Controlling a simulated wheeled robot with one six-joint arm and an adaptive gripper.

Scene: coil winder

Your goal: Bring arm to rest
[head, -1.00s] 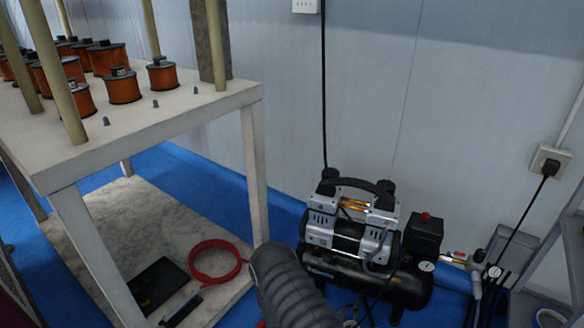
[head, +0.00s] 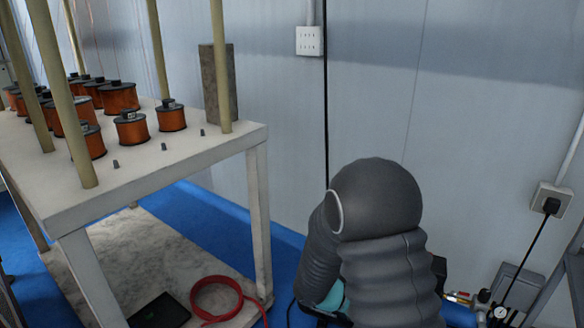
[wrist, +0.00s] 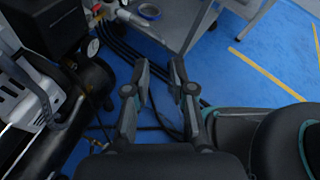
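My gripper (wrist: 159,72) shows in the wrist view with its two dark fingers apart and nothing between them. It is above the blue floor, to the right of the air compressor (wrist: 90,95). In the head view my arm (head: 385,235), in a grey ribbed sleeve, is raised and bent at the lower right. The gripper itself is hidden in that view.
The arm hides most of the compressor in the head view; its gauge and fittings (head: 470,300) show at the right. A white bench (head: 160,150) with copper coils (head: 131,128) stands left. A red hose (head: 218,298) lies on its lower shelf. Black hoses (wrist: 115,50) run near the gripper.

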